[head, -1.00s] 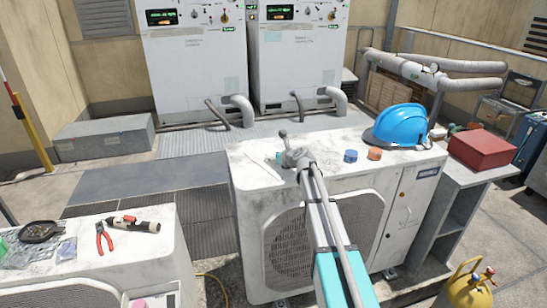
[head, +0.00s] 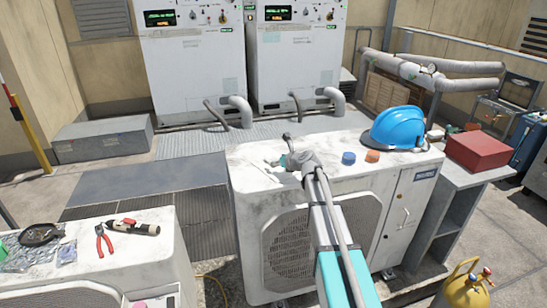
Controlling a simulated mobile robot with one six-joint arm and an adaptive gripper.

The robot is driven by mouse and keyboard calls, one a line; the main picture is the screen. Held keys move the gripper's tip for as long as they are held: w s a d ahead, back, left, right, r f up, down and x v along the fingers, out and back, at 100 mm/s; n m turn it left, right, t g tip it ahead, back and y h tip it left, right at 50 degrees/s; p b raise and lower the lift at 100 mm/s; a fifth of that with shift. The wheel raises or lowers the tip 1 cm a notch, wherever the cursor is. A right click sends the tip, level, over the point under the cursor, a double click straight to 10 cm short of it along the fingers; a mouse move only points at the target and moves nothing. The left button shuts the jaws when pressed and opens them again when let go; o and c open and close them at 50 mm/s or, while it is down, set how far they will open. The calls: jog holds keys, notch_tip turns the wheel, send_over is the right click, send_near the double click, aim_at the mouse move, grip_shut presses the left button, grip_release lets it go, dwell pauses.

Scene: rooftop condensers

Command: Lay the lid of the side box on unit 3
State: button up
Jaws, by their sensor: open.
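A white outdoor unit (head: 240,212) stands in the middle, with a fan grille in front and a handled panel (head: 404,212) at its right end. I cannot read its label well enough to tell whether it is unit 3. I cannot make out a side box or a loose lid with certainty. My gripper (head: 286,156) is over the unit's top, left of the blue and orange caps. It is seen from behind, and its wrist hides most of the fingers. It is open, and nothing shows held in it. I cannot tell its height above the top.
A blue helmet (head: 397,127), a blue cap (head: 348,158) and an orange cap (head: 372,156) are on the unit's top. A red box (head: 478,150) sits on a grey stand at right. Pliers (head: 104,240) and a torch-like tool (head: 134,227) lie on the front-left unit.

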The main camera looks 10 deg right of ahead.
jog(key=p+v, duration=0.2)
jog(key=v, duration=0.5)
jog(key=shift+s+d+r+p, duration=0.15)
jog(key=shift+s+r+p, duration=0.05)
jog(key=shift+s+p, duration=0.1)
jog(key=shift+s+d+r, duration=0.1)
jog(key=shift+s+d, duration=0.1)
jog(key=shift+s, duration=0.1)
jog(key=shift+d, duration=0.1)
jog(key=s+a+f+n+g, duration=0.1)
jog(key=s+n, duration=0.1)
jog(key=s+a+f+n+g, duration=0.1)
jog(key=s+n, duration=0.1)
jog(key=n, duration=0.1)
jog(key=s+a+f+n+g, duration=0.1)
jog(key=s+a+n, duration=0.1)
jog(key=shift+s+f+n, duration=0.25)
jog(key=shift+f+n, duration=0.05)
jog(key=shift+f, duration=0.1)
jog(key=s+f+n+g+h, duration=0.3)
jog(key=s+f+n+g, duration=0.1)
jog(key=s+n, duration=0.7)
jog(key=s+f+n+g+h, duration=0.3)
jog(key=s+n+g, duration=0.1)
jog(key=s+n, duration=0.7)
jog(key=shift+s+d+f+n+g, duration=0.15)
jog(key=shift+s+f+n+g, duration=0.2)
jog(key=shift+s, duration=0.7)
